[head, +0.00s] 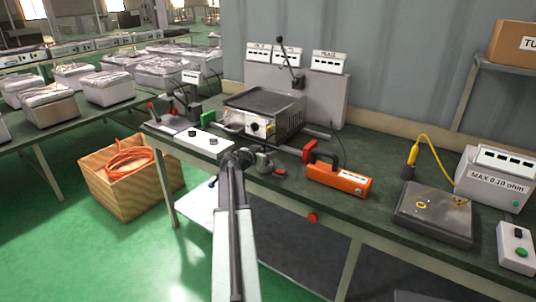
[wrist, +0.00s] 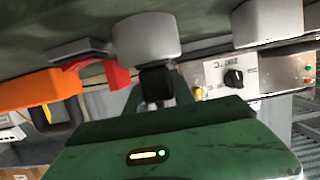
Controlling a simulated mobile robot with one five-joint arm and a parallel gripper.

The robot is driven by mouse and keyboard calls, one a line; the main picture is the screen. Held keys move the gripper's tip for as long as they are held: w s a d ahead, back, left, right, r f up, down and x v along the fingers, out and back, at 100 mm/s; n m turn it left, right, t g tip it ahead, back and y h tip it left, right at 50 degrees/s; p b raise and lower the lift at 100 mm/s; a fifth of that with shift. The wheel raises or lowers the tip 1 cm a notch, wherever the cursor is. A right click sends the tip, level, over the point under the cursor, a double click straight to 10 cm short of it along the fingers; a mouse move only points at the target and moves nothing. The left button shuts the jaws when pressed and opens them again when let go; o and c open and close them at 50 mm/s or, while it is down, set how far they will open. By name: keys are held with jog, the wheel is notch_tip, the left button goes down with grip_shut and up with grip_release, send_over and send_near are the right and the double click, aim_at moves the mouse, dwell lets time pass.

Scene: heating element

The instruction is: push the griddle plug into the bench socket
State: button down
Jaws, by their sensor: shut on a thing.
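The griddle (head: 264,108), a metal box with a dark top and a front knob, stands on the bench; its front (wrist: 245,76) also shows in the wrist view. My gripper (head: 242,158) is low over the bench's front edge, in front of the griddle, and shut on what looks like the black plug (wrist: 157,84). The plug overlaps a pale grey round block (wrist: 147,38); I cannot tell whether the two touch or whether the block is the socket. The plug's pins and the socket opening are hidden. A green body with a lit lamp hides the lower wrist view.
An orange tool (head: 340,180) and a red piece (head: 309,151) lie right of my gripper. A white panel with black knobs (head: 192,134) is to the left. A dark flat box (head: 433,216) sits further right. Bare bench (head: 372,150) lies behind the orange tool.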

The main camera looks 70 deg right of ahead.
jog(key=shift+f, duration=0.2)
jog(key=c, duration=1)
grip_release()
jog(key=shift+a+r, duration=0.1)
jog(key=p+v, duration=0.2)
jog(key=v, duration=0.5)
jog(key=shift+r, duration=0.1)
jog(key=shift+w+a, duration=0.15)
jog(key=shift+a, duration=0.15)
